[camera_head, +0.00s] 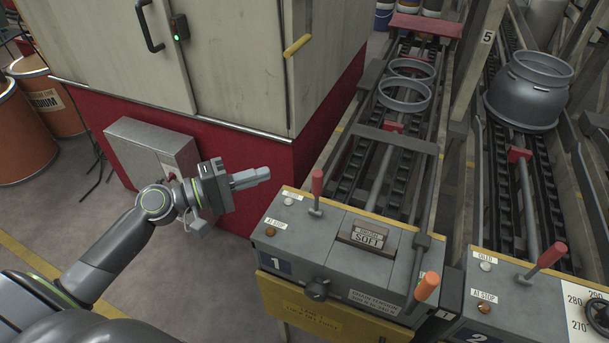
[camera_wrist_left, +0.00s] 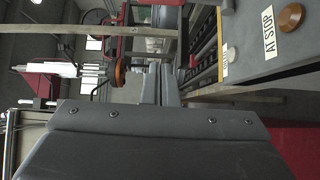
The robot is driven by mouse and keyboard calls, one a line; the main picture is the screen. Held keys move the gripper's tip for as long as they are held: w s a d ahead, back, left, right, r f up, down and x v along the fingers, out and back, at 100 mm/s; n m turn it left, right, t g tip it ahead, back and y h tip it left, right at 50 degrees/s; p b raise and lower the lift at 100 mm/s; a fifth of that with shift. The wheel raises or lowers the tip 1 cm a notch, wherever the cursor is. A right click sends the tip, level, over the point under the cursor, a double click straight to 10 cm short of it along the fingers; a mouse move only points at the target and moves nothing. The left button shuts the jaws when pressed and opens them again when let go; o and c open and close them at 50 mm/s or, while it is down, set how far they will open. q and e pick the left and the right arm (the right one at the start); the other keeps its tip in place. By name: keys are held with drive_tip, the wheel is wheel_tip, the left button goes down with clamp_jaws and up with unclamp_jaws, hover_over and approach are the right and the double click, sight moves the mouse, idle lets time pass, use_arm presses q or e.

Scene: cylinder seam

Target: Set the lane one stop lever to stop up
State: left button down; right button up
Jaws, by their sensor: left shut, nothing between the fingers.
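The grey lane one control box (camera_head: 330,240) stands at the bottom centre, marked with a 1. A lever with a red grip (camera_head: 317,183) stands nearly upright at its back left edge, near the AT STOP label (camera_head: 276,223). A second lever with an orange grip (camera_head: 427,286) leans at its right end. I cannot tell from the labels which is the stop lever. My left gripper (camera_head: 264,175) is shut and empty, left of the red grip and apart from it. In the left wrist view its fingers (camera_wrist_left: 160,85) show together, with the AT STOP label (camera_wrist_left: 268,30) at upper right. My right gripper is out of view.
A red and cream cabinet (camera_head: 215,70) stands behind my left arm, with a grey box (camera_head: 150,150) on its side. Lane two's box (camera_head: 520,295) with its red-gripped lever (camera_head: 547,256) is at right. Metal rings (camera_head: 404,93) sit on the lane one conveyor.

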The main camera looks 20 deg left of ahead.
sight(317, 194)
use_arm(q)
drive_tip(key=shift+s+d+r, duration=0.2)
drive_tip(key=shift+d+r, duration=0.05)
drive_tip(key=shift+r, duration=0.1)
drive_tip(key=p+x, duration=0.4)
drive_tip(key=x, duration=0.6)
drive_tip(key=s, duration=0.1)
drive_tip(key=s+d+p, duration=0.1)
drive_tip(key=s+p, duration=0.1)
drive_tip(key=shift+s+d, duration=0.35)
